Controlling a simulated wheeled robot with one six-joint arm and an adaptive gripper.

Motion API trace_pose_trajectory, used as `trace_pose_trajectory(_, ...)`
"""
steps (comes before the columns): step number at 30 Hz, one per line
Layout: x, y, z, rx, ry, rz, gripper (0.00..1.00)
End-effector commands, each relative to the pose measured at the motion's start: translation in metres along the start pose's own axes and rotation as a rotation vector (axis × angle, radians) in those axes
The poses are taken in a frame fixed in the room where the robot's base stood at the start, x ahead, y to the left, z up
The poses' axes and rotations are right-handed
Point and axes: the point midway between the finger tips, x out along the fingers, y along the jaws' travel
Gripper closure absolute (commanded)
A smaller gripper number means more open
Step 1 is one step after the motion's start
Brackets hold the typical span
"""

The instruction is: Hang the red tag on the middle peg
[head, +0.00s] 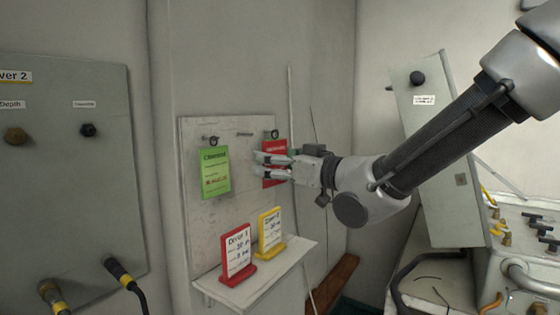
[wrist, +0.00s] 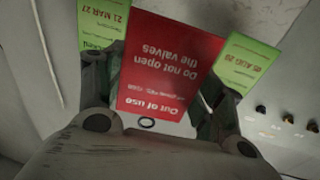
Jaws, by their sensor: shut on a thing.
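The red tag (head: 275,163) is between my gripper's fingers, in front of the right part of the pale board. My gripper (head: 262,164) is shut on it. In the wrist view the red tag (wrist: 165,65) appears upside down, reading "Out of use, Do not open the valves". A dark ring (wrist: 147,123) shows at its heading end; I cannot tell whether it belongs to the tag or a peg. The left peg (head: 211,139) and right peg (head: 272,134) show on the board. A small dark mark (head: 244,134) lies between them; I cannot clearly make out the middle peg.
A green tag (head: 215,172) hangs on the left peg. The wrist view shows green tags on both sides, one left (wrist: 101,22) and one right (wrist: 247,62). A shelf (head: 285,262) below holds red (head: 236,254) and yellow (head: 270,232) stands. A tilted grey panel (head: 440,150) stands right.

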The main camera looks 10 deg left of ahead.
Motion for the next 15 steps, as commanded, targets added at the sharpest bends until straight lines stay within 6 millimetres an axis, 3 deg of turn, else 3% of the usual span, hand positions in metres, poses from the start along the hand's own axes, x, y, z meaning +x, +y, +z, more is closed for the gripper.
trace_pose_trajectory(15,0.026,-0.003,0.003,0.0,-0.001,0.001,0.48)
